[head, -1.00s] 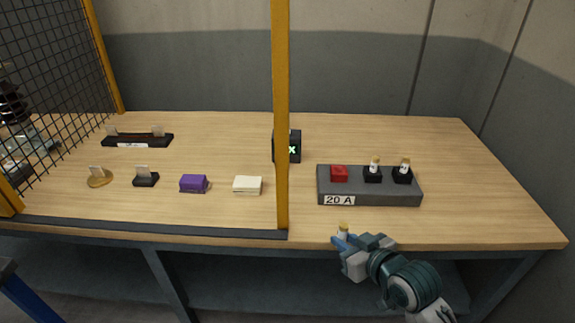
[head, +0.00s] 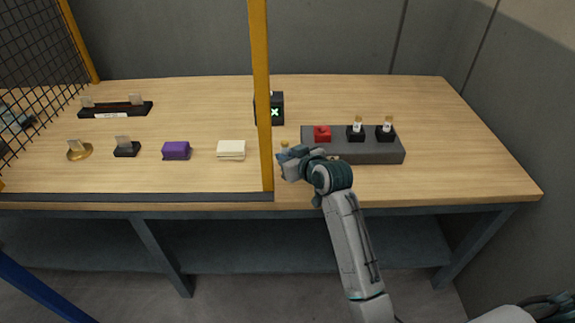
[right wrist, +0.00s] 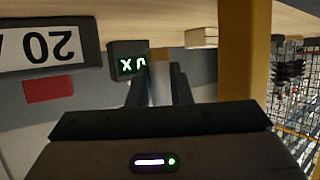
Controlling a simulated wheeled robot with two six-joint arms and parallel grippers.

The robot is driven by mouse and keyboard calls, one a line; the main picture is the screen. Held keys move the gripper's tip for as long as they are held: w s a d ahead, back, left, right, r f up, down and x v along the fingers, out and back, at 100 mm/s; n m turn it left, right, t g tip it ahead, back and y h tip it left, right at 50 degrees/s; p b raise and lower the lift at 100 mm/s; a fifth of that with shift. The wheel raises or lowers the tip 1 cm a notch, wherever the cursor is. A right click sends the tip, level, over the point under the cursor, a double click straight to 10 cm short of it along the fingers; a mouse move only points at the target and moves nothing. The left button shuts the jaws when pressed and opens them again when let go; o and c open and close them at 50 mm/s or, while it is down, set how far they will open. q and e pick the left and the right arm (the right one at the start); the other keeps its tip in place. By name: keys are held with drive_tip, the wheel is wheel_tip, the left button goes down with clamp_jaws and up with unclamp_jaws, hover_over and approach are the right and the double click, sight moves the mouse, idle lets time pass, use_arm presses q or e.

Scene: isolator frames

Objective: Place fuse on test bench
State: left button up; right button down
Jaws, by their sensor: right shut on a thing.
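My right gripper (head: 287,154) is shut on a small fuse, held upright above the table's front part. Its yellowish cap (head: 285,144) shows over the fingers in the head view. In the right wrist view the pale fuse (right wrist: 160,80) stands between the two dark fingers (right wrist: 159,90). I cannot tell whether this box is the test bench. My left gripper is not in view.
A yellow post (head: 262,100) stands just left of the gripper. A grey block (head: 370,153) with a red piece (head: 322,133) and two fuses in black holders is to the right. A white block (head: 231,150) and purple block (head: 176,150) lie left. The table's right side is clear.

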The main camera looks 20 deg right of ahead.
wheel_tip(320, 180, down, 3)
drive_tip(key=shift+r, duration=0.2)
drive_tip(key=shift+f, duration=0.45)
drive_tip(key=c, duration=1.3)
unclamp_jaws()
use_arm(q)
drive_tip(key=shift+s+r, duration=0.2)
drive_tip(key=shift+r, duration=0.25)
